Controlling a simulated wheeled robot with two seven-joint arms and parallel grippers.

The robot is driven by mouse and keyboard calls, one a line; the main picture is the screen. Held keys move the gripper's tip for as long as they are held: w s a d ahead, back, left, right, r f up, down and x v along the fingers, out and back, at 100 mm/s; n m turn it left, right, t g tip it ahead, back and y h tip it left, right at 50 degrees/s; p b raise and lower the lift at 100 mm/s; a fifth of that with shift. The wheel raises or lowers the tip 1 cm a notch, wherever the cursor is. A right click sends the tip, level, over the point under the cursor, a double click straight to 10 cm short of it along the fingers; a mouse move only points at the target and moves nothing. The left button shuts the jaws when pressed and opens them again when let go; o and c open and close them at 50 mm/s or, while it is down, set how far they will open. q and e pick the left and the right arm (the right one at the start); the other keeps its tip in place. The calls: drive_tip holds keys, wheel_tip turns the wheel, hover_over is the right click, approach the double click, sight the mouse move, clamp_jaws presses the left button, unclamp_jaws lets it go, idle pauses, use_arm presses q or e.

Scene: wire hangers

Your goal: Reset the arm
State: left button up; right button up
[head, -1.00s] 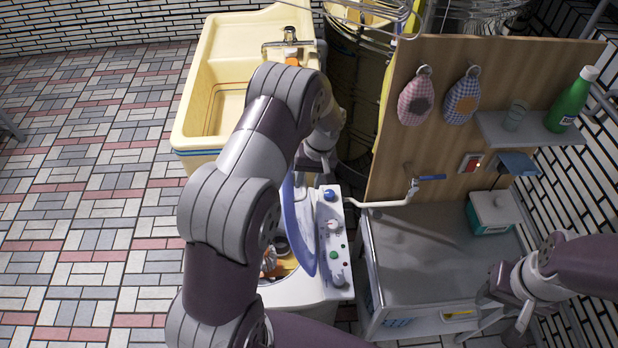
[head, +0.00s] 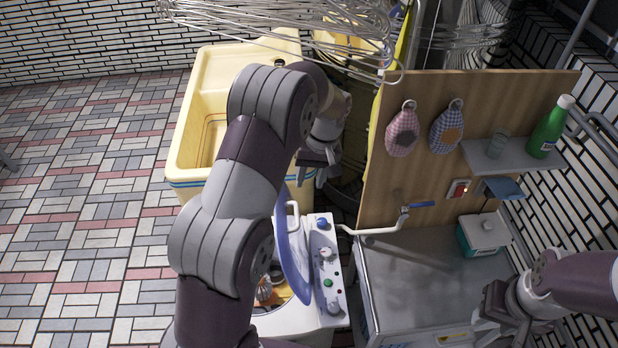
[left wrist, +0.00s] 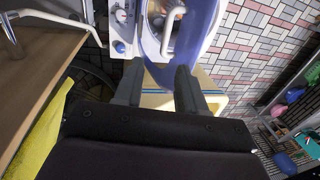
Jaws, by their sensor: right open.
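My left gripper (head: 318,178) hangs above the far end of the white washing machine (head: 326,270), near the yellow sink (head: 203,125). In the left wrist view its two fingers (left wrist: 157,82) are apart, with nothing between them. The washer's blue lid (head: 290,255) stands raised, with a white handle. My left arm hides part of the washer and sink. My right gripper (head: 498,318) is open and empty at the lower right, over the front right part of the metal counter (head: 400,285).
Wire hangers (head: 290,25) hang at the top. A wooden board (head: 420,170) holds two mitts, a switch and a shelf (head: 515,155) with a green bottle (head: 550,128). A teal-and-white box (head: 483,235) sits on the counter. Tiled floor on the left is clear.

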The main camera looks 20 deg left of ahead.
idle(0.3)
use_arm(q)
drive_tip(key=s+d+r+m+t+h+b, duration=0.1)
drive_tip(key=s+d+m, duration=0.1)
drive_tip(key=s, duration=0.8)
drive_tip(key=s+d+m+t, duration=0.1)
drive_tip(key=s+d+m, duration=0.2)
drive_tip(key=s, duration=0.6)
drive_tip(key=shift+s+d+r+m+t+h+b, duration=0.3)
drive_tip(key=shift+s+r+m+h+b, duration=0.1)
drive_tip(key=shift+m, duration=0.1)
drive_tip(key=shift+s, duration=0.2)
drive_tip(key=shift+w, duration=0.15)
